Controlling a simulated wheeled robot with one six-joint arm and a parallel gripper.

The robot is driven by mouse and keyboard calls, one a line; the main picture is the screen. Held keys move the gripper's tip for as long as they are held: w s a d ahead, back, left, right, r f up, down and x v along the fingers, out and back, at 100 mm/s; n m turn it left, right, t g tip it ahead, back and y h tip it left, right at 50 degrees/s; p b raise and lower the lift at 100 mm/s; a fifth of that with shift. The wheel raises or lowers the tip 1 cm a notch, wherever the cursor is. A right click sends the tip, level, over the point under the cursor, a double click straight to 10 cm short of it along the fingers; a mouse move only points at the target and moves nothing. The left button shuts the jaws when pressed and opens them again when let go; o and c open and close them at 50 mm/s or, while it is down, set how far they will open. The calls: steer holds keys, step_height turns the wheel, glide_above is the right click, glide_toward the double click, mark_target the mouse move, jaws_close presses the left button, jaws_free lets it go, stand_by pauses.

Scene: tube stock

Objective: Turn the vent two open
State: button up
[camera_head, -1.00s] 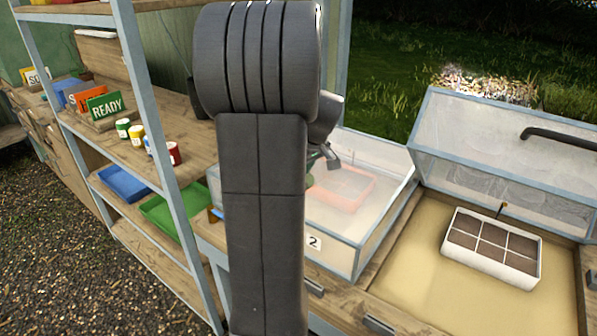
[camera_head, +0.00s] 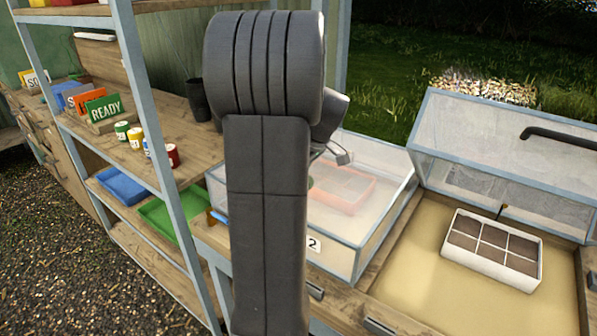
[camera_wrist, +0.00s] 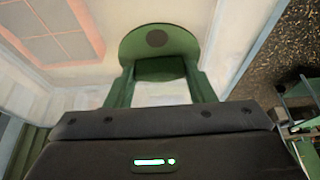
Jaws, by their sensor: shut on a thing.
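Vent two is a green disc with a dark round centre (camera_wrist: 157,38) in the wrist view, with a raised green grip bar below it. My gripper (camera_wrist: 160,70) is shut on this bar, one finger at each side. The disc is on the wall of the clear-lidded box marked 2 (camera_head: 362,262). In the head view my arm hides most of the vent and my fingers. I cannot tell how far the vent is turned.
Box 2 holds an orange tray (camera_head: 345,190). To its right, an open cold frame (camera_head: 420,300) holds a white cell tray (camera_head: 490,277) under a raised clear lid (camera_head: 490,150). A shelf rack (camera_head: 150,215) with small pots and signs stands left, close to my arm.

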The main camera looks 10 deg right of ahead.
steer(key=o, duration=1)
steer(key=v, duration=1.4)
steer(key=shift+f, duration=0.1)
steer(key=x, duration=1.3)
steer(key=shift+w+a+f, duration=0.15)
steer(key=shift+f, duration=0.2)
